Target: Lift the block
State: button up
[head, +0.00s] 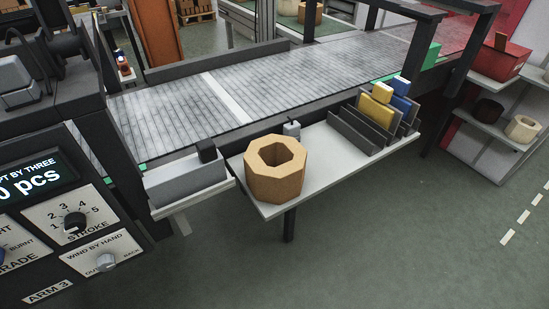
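A tan octagonal block (274,181) with a hole through its middle stands upright on a pale side shelf (322,178) in front of the conveyor. It is near the shelf's left end, and nothing touches it from above. A small grey piece (291,129) sits just behind it. My gripper cannot be made out in the head view.
The grey conveyor (160,109) runs behind the shelf. A grey box (187,180) stands left of the block. A dark rack (352,133) holds yellow and blue pieces at right. A control panel (70,225) fills the lower left. Green floor (400,245) is clear in front.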

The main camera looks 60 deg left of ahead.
aim_at(274, 164)
jog(key=u, duration=0.5)
jog(key=i, duration=0.6)
jog(key=u, duration=0.95)
jog(key=i, duration=0.35)
jog(key=u, duration=0.35)
